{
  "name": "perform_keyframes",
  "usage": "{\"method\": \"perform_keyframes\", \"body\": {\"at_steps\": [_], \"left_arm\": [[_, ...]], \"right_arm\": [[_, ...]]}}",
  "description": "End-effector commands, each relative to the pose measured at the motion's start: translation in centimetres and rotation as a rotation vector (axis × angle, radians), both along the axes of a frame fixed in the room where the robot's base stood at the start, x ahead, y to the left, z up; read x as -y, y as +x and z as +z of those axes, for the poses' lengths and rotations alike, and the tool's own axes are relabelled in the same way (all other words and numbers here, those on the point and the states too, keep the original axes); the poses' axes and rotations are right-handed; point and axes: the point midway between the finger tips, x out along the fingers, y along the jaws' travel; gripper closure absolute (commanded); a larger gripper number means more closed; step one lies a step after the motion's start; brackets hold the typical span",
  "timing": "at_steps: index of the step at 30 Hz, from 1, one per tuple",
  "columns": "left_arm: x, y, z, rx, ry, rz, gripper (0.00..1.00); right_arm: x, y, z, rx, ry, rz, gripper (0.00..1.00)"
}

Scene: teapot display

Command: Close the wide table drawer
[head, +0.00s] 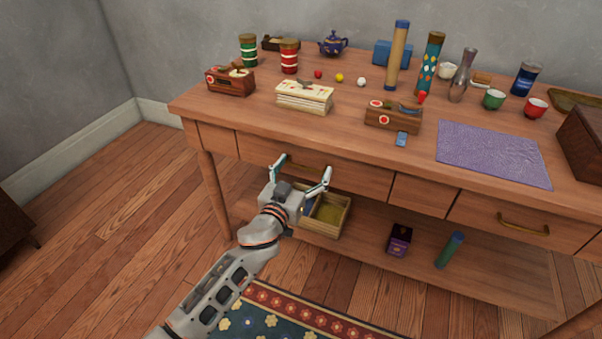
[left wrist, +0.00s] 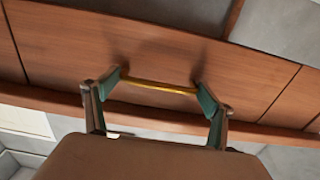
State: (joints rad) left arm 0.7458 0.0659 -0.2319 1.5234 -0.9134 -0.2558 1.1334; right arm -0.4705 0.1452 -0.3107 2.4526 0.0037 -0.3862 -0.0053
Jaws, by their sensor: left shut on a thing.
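The wide table drawer (head: 355,177) is in the table's front, left of a small middle panel. Its front looks flush, or nearly flush, with the table's face. Its brass handle (head: 308,168) also shows in the left wrist view (left wrist: 158,86) as a yellow bar across the drawer front (left wrist: 165,55). My left gripper (head: 304,165) is at this handle, its two fingers spread wide, one at each end of the bar. In the left wrist view the green finger pads (left wrist: 160,83) meet the handle's ends. My right gripper is not in view.
The wooden table (head: 350,145) holds boxes, tins, cups, vases and a purple cloth (head: 492,153). A second handled drawer (head: 523,229) is at the right. A divided wooden box (head: 328,215), a purple box (head: 399,240) and a green cylinder (head: 449,250) are on the lower shelf.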

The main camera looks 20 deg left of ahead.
Motion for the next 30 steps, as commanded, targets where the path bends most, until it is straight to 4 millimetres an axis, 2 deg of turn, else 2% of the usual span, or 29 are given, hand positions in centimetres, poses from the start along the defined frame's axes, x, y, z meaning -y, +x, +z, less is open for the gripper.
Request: {"method": "perform_keyframes", "body": {"at_steps": [8, 9, 20, 23, 30], "left_arm": [[0.1, 0.3, 0.4, 0.005, -0.002, -0.002, 0.55], [0.1, 0.3, 0.4, 0.005, -0.002, -0.002, 0.11], [0.0, -0.2, 0.2, 0.003, -0.002, 0.0, 0.11], [0.0, -1.3, 0.1, 0.002, -0.004, -0.001, 0.11], [-0.1, -6.0, 0.1, 0.001, -0.004, -0.001, 0.11]], "right_arm": [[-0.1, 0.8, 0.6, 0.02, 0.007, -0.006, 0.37], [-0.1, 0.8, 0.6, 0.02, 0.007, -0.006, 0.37], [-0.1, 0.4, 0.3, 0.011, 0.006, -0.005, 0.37], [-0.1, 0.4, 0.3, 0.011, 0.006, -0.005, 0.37], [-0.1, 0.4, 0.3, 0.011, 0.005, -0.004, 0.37]]}}
